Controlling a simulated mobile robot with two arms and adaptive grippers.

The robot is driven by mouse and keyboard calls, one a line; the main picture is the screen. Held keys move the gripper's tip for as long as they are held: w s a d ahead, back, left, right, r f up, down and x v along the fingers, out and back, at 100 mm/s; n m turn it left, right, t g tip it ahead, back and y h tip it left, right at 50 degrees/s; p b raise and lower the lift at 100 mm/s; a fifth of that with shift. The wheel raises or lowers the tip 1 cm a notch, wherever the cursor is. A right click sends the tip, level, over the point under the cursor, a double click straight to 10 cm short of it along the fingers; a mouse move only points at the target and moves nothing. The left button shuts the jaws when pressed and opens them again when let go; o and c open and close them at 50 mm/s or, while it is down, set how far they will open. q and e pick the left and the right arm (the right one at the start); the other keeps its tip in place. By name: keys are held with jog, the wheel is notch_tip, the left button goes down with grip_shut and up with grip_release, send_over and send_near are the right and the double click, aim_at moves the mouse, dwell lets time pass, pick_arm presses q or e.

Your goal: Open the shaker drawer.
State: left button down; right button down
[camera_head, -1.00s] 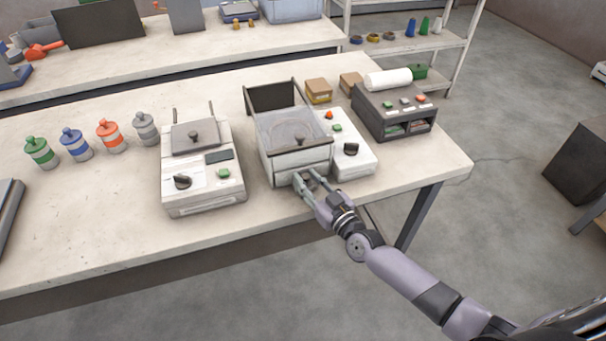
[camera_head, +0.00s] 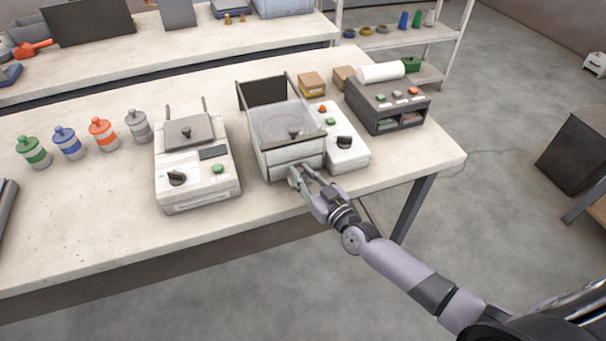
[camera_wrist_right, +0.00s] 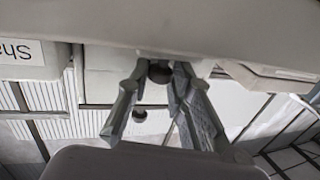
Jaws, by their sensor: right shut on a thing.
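The shaker (camera_head: 290,160) stands near the front edge of the table, a white-framed machine with a clear cover, a dark raised panel behind and a dark knob on top. A second dark knob (camera_wrist_right: 140,114) shows between the fingers. My left gripper is out of view.
A white lidded machine (camera_head: 197,170) stands left of the shaker and a white control box (camera_head: 343,152) right of it. A dark grey unit (camera_head: 388,108) stands farther right. Several bottles line the left. The floor in front of the table (camera_head: 90,235) is clear.

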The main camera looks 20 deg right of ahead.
jog(key=shift+s, duration=0.1)
jog(key=shift+s, duration=0.25)
jog(key=s+p, duration=0.5)
jog(key=s, duration=0.9)
jog(key=shift+s+d+p, duration=0.2)
jog(key=shift+d+p, duration=0.05)
jog(key=shift+p, duration=0.1)
jog(key=c, duration=1.7)
grip_release()
jog(key=v, duration=1.2)
